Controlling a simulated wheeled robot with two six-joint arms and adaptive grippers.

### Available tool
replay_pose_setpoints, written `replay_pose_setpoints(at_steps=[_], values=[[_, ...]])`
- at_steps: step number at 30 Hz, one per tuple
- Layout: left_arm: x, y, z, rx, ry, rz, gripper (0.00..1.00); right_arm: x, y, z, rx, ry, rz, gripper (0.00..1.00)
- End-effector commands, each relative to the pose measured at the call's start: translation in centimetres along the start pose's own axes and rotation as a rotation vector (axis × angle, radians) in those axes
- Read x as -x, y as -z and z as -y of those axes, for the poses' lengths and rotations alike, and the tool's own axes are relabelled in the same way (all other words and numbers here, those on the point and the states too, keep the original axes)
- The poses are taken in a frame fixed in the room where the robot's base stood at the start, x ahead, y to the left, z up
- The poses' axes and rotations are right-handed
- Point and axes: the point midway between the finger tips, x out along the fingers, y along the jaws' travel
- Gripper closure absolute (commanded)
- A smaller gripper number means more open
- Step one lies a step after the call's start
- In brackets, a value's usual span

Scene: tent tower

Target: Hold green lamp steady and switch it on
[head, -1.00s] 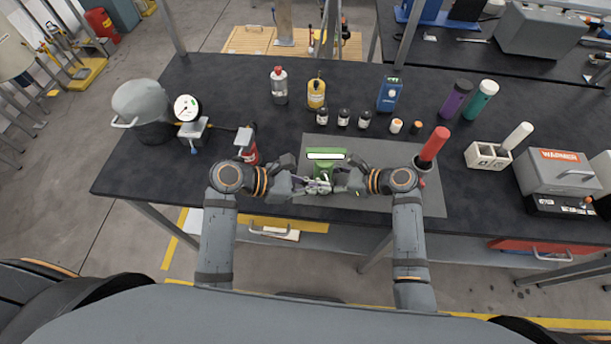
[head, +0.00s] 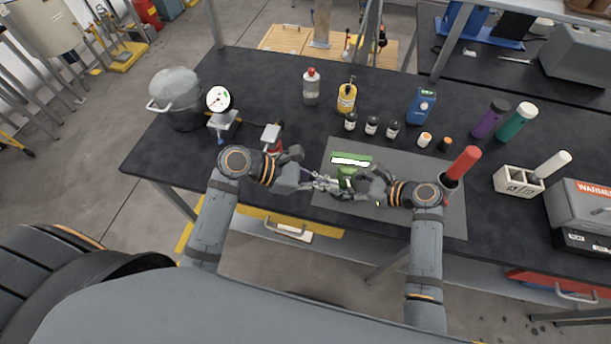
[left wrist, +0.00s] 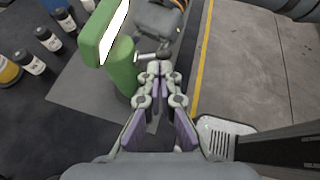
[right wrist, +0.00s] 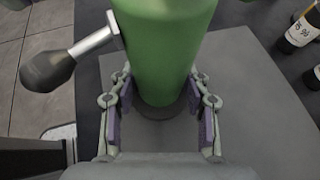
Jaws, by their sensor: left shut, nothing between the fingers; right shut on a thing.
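The green lamp (head: 347,178) stands upright on a grey mat near the front of the table. Its top panel is bright white, clearest in the left wrist view (left wrist: 113,32). A metal lever with a dark knob (right wrist: 48,70) sticks out from its side. My right gripper (right wrist: 160,112) is shut around the green body, one finger on each side. My left gripper (left wrist: 160,72) is shut and empty beside the lamp, with its tips close to the lever and knob; I cannot tell whether they touch.
The grey mat (head: 405,165) has free room around the lamp. Several small bottles (head: 372,125) stand behind it. A red cylinder (head: 463,163) stands to the right. A pot (head: 175,92) and a gauge (head: 219,98) stand at the left.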

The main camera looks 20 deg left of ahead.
Motion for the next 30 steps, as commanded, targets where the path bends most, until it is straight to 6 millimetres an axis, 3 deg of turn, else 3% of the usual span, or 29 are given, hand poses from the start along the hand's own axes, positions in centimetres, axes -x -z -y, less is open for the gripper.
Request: replay_pose_setpoints(at_steps=[6, 15, 21, 30], values=[[3.9, 0.3, 0.0, -0.004, 0.001, -0.010, 1.00, 0.0, 0.0, 0.0, 0.000, 0.000, 0.000, 1.00], [7.6, 0.3, 0.0, -0.004, 0.001, -0.007, 1.00, 0.0, 0.0, 0.0, 0.000, 0.000, -0.001, 1.00], [8.8, 0.1, 0.0, -0.002, 0.001, -0.003, 1.00, 0.0, 0.0, 0.0, 0.000, 0.000, -0.001, 1.00], [9.2, 0.0, 0.0, 0.002, 0.000, 0.000, 1.00, 0.0, 0.0, 0.0, 0.000, 0.000, -0.001, 1.00]])
